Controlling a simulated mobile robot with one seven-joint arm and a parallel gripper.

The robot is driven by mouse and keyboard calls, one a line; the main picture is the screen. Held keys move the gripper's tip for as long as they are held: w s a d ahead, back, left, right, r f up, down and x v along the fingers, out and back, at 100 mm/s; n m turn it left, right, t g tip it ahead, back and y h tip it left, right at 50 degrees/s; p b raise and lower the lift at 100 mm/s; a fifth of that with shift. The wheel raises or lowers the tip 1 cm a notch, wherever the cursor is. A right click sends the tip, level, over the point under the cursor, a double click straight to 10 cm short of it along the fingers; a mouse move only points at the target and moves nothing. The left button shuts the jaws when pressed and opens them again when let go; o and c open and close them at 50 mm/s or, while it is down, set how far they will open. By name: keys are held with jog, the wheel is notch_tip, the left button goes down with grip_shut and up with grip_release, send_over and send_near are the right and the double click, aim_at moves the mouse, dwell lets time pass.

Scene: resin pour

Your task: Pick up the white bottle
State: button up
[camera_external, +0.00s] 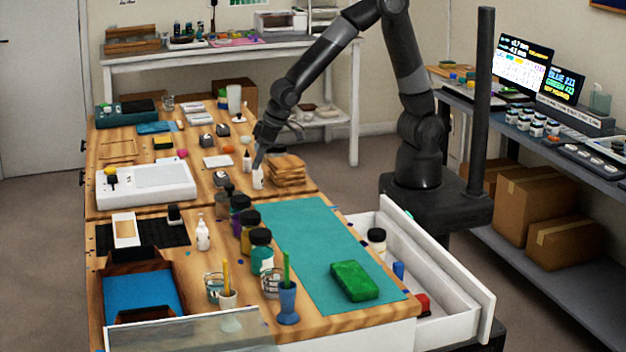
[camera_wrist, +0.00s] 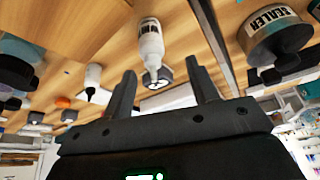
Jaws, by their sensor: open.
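A white bottle (camera_external: 257,178) with a narrow tip stands on the wooden worktable, left of a stack of wood pieces. In the wrist view the white bottle (camera_wrist: 150,42) appears upside down, beyond and between the two fingertips. My gripper (camera_external: 259,160) is right at the bottle's top in the external view and partly covers it. In the wrist view my gripper (camera_wrist: 161,72) is open, with no object clasped between its fingers. A second white bottle (camera_external: 203,236) stands farther front left, near a black mat.
Wood pieces (camera_external: 287,171) are stacked close to the bottle's right. A small dark-tipped bottle (camera_external: 247,161) stands just behind it. Dark-lidded jars (camera_external: 250,232) line the table toward the front. A labelled jar (camera_wrist: 272,32) shows at right in the wrist view. An open drawer (camera_external: 455,285) juts out right.

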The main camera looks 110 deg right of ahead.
aim_at(256, 172)
jog(key=f, duration=0.2)
jog(key=d+f, duration=0.1)
jog(key=f, duration=0.1)
jog(key=shift+w, duration=0.2)
jog(key=shift+w+f, duration=0.3)
jog(key=shift+f, duration=0.35)
jog(key=shift+c, duration=0.5)
jog(key=c, duration=0.9)
